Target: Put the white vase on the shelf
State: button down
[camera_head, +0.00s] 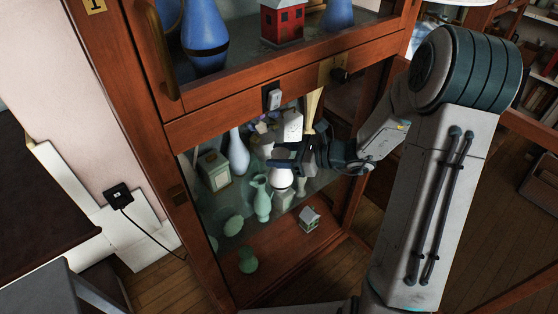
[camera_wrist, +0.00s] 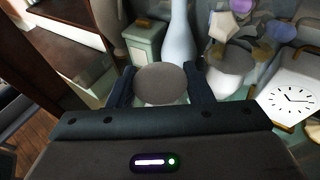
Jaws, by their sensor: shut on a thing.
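My gripper (camera_head: 283,158) reaches from the right into the lower opening of the wooden cabinet. It is shut on the white vase (camera_head: 281,180), whose rounded white body shows just below the fingers. In the wrist view my gripper (camera_wrist: 160,88) has its dark fingers on either side of the vase (camera_wrist: 160,84), seen end-on as a round greyish disc. The vase is over the glass shelf (camera_head: 213,205), among other ornaments. I cannot tell whether it touches the shelf.
A pale blue bottle vase (camera_head: 238,153), a green-grey box clock (camera_head: 214,170) and a green vase (camera_head: 262,198) stand close by. A white square clock (camera_wrist: 288,99) is right of the fingers. A small house (camera_head: 309,218) sits lower. The cabinet frame (camera_head: 225,122) crosses above.

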jog(key=shift+w+a+f, duration=0.15)
jog(key=shift+f, duration=0.45)
jog(key=c, duration=0.7)
grip_release()
